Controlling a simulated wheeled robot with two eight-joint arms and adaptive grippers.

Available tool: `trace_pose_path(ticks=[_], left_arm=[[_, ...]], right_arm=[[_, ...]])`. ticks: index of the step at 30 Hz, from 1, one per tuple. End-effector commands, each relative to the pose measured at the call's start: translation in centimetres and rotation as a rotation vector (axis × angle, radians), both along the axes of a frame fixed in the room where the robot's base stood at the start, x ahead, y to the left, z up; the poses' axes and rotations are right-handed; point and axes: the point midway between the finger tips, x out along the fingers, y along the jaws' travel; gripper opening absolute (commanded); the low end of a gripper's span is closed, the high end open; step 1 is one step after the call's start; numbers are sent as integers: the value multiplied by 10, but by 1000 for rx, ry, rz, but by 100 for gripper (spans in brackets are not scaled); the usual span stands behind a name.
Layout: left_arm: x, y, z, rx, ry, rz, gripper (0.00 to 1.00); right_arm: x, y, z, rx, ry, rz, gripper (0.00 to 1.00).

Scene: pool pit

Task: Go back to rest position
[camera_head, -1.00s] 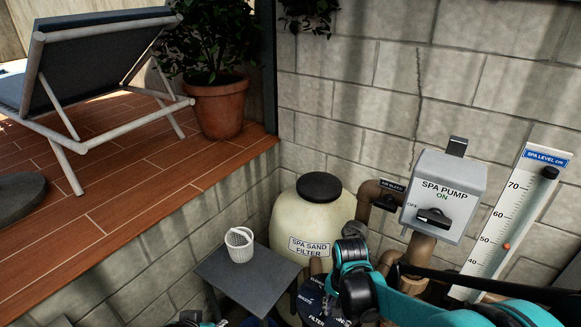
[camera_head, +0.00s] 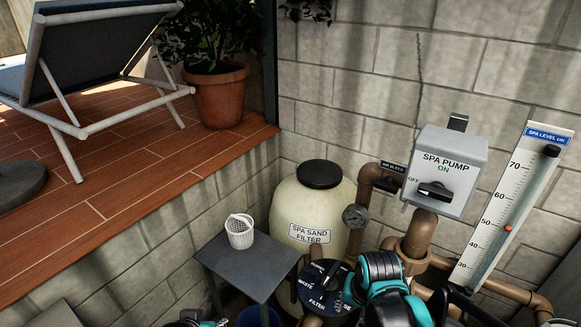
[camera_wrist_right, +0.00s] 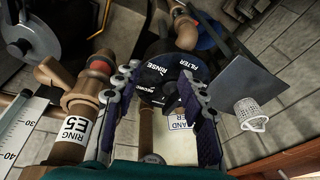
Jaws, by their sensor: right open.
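My right gripper (camera_head: 384,275) is low in the head view, in front of the pipes and to the right of the filter's multiport valve (camera_head: 325,281). In the right wrist view my right gripper (camera_wrist_right: 160,80) has its two fingers well apart, with nothing held between them. The black valve head (camera_wrist_right: 170,78), marked RINSE and FILTER, shows beyond the gap. I cannot tell the exact distance to it. Only a small teal and black part of my left arm (camera_head: 192,319) shows at the bottom edge; its jaws are hidden.
The spa sand filter (camera_head: 312,215) stands against the block wall. A grey side table (camera_head: 250,265) bears a white basket (camera_head: 240,232). The level gauge (camera_head: 508,205) is at right. Brown pipes (camera_head: 420,235) crowd my right arm.

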Motion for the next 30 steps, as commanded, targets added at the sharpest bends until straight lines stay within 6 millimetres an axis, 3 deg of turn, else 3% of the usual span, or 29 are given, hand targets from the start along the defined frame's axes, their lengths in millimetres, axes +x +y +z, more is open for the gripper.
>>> trace_pose_path(ticks=[3,12,30], left_arm=[[0,0,-24,0,0,0,38],[0,0,-57,0,0,0,38],[0,0,-61,0,0,0,38]], right_arm=[[-22,-8,-4,-26,-97,84,41],[-60,-23,-13,-130,-315,270,41],[-67,-26,-13,-165,-368,316,41]])
